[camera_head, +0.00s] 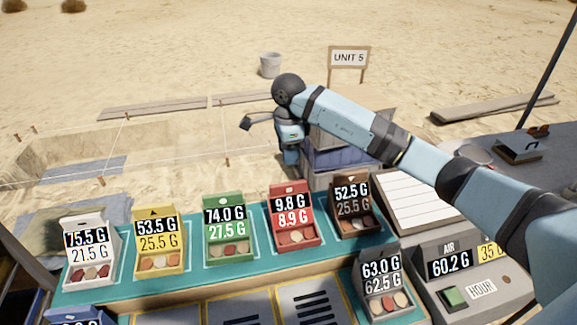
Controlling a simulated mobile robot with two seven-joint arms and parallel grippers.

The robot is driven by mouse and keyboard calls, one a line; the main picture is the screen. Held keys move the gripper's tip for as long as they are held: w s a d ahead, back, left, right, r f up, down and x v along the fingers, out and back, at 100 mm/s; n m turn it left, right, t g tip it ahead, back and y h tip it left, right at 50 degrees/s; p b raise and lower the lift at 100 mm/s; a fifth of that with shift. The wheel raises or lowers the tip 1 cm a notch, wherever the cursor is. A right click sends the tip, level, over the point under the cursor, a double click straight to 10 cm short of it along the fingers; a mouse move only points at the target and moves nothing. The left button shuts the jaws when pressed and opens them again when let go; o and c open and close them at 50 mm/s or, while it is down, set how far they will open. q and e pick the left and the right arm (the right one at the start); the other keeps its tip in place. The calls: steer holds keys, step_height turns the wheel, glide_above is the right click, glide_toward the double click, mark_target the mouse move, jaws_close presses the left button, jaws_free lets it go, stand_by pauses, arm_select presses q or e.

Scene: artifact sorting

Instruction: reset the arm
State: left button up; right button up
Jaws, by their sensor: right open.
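My right arm (440,170) reaches in from the right edge across the picture, above the table. Its dark rounded joint (288,89) is near the picture's middle, and the hand hangs below it. My right gripper (269,138) is open, with no object seen in it, beyond the row of boxes. One dark finger points out to the left; the other finger is hard to make out. My left gripper is not in view.
Small white (90,252), yellow (158,241), green (229,228), red (291,215) and dark brown (352,206) boxes stand on a teal tray (190,279). A grey box (383,284) and a weighing device (470,275) are front right. A blue-grey crate (340,158) stands behind the hand.

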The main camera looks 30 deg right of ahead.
steer(key=shift+r, duration=0.4)
